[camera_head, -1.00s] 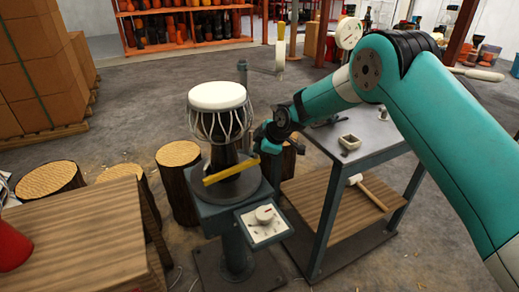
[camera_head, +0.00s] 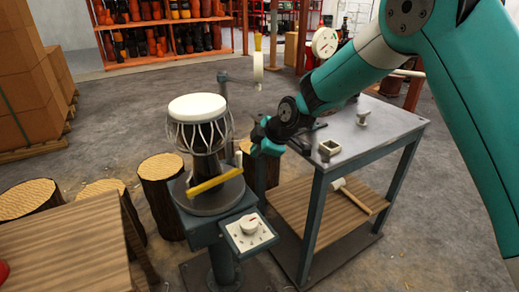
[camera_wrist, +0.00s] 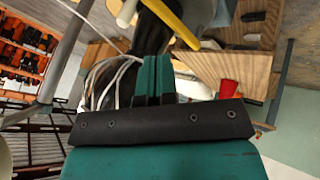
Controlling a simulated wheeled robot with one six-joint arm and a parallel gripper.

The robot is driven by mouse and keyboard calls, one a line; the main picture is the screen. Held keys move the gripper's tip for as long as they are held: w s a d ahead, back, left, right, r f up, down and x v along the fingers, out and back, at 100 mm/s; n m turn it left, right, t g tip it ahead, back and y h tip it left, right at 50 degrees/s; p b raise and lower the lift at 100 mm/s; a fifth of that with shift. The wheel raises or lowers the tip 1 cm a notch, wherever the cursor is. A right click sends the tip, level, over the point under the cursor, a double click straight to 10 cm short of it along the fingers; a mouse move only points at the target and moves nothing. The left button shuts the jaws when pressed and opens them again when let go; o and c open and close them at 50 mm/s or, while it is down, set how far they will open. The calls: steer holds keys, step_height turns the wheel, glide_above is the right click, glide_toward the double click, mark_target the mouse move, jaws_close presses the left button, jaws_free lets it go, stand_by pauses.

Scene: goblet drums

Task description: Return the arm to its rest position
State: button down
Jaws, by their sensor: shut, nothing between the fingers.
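My arm (camera_head: 350,70) reaches in from the right. My gripper (camera_head: 258,140) is just right of the goblet drum and empty; its green fingers are together in the wrist view (camera_wrist: 152,80). The drum (camera_head: 198,135) stands upright on a round turntable (camera_head: 215,200), with a white head, pale cords and a dark body. Its cords and body show close beside the fingers in the wrist view (camera_wrist: 104,85). A yellow bar (camera_head: 215,181) crosses in front of the drum's lower part. I cannot tell whether gripper and drum touch.
Log stools (camera_head: 162,195) and a wooden bench (camera_head: 70,245) are left. Open floor lies behind.

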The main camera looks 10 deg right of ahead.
steer(key=s+d+r+m+g+p, duration=0.2)
steer(key=s+r+m+p, duration=0.35)
steer(key=s+r, duration=1.05)
steer(key=s+d+r+m+g+p, duration=0.1)
steer(key=s+r, duration=0.3)
steer(key=s, duration=0.6)
steer(key=s+d+r+m+g+h+p, duration=0.1)
steer(key=s+d+r+m+g+p, duration=0.1)
steer(key=s, duration=0.9)
steer(key=shift+d+r+m+p, duration=0.55)
steer(key=shift+r+m+p, duration=0.3)
steer(key=shift+m+p, duration=0.35)
steer(key=shift+a, duration=0.1)
